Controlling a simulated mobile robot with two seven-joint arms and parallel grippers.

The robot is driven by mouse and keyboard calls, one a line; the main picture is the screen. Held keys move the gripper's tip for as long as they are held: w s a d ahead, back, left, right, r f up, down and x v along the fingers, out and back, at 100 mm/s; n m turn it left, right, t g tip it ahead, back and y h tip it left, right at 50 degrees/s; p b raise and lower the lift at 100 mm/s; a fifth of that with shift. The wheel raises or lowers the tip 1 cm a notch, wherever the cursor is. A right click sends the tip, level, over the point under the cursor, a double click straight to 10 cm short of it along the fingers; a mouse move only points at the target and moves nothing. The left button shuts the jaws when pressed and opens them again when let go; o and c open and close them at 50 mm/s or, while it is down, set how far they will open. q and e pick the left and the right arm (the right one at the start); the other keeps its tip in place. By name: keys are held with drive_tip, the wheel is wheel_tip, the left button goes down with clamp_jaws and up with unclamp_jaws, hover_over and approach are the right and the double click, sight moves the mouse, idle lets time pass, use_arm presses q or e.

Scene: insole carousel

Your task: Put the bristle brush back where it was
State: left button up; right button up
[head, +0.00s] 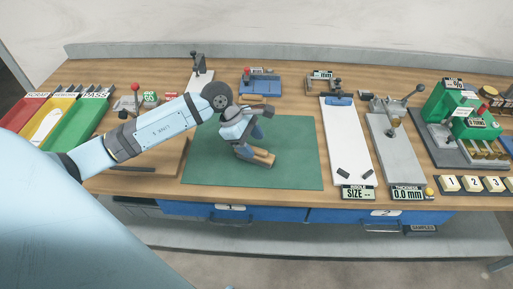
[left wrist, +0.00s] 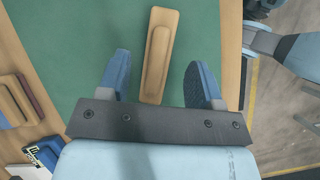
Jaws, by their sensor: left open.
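The bristle brush (head: 263,158) has a long pale wooden body and lies on the green mat (head: 297,165); its bristles are hidden. In the left wrist view the brush (left wrist: 158,40) runs lengthwise up the picture, its near end between my two blue fingers. My left gripper (head: 250,143) is open over the brush, and in the left wrist view a gap shows between each finger and the wood. In the head view the gripper covers part of the brush. My right gripper cannot be made out.
A brown block (head: 251,98) and a blue fixture (head: 261,83) stand behind the mat. A white board (head: 345,135) and a grey gauge stand (head: 394,150) are to the right. Colored trays (head: 58,115) stand at the far left. The mat's right part is clear.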

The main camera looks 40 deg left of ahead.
use_arm(q)
drive_tip(key=v, duration=0.9)
drive_tip(key=shift+b, duration=0.3)
